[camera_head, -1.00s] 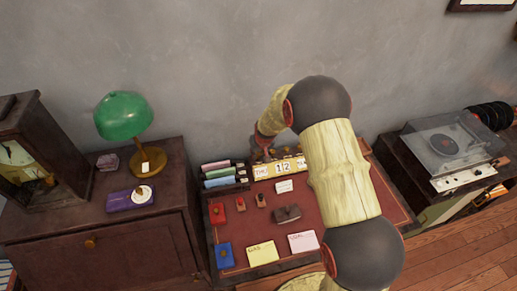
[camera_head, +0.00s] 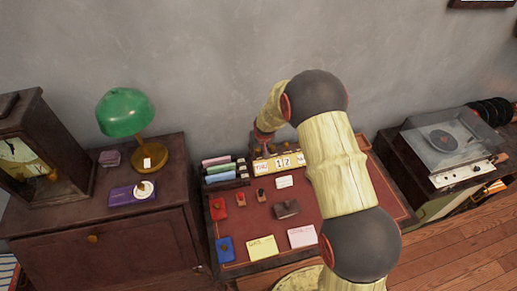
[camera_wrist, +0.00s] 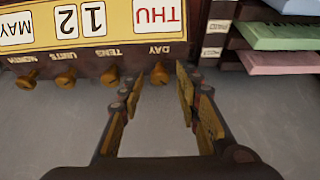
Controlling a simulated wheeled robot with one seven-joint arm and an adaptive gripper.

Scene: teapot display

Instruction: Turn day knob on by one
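The perpetual calendar (camera_wrist: 105,45) shows upside down in the wrist view and reads THU, 12, MAY. Its brass day knob (camera_wrist: 160,74) is below the DAY label, the rightmost in a row of knobs. My gripper (camera_wrist: 159,78) is open, with its two fingertips on either side of the day knob. A gap shows between knob and fingers; I cannot tell contact. In the head view the calendar (camera_head: 283,163) stands at the back of the desk. My gripper (camera_head: 264,143) is behind its left end, mostly hidden, and my arm covers its right end.
The tens knob (camera_wrist: 108,77) is close left of my left finger in the wrist view. A rack of coloured folders (camera_head: 222,172) stands beside the calendar. The red desk top (camera_head: 330,210) holds cards and stamps. A green lamp (camera_head: 125,113) and record player (camera_head: 450,145) stand farther away.

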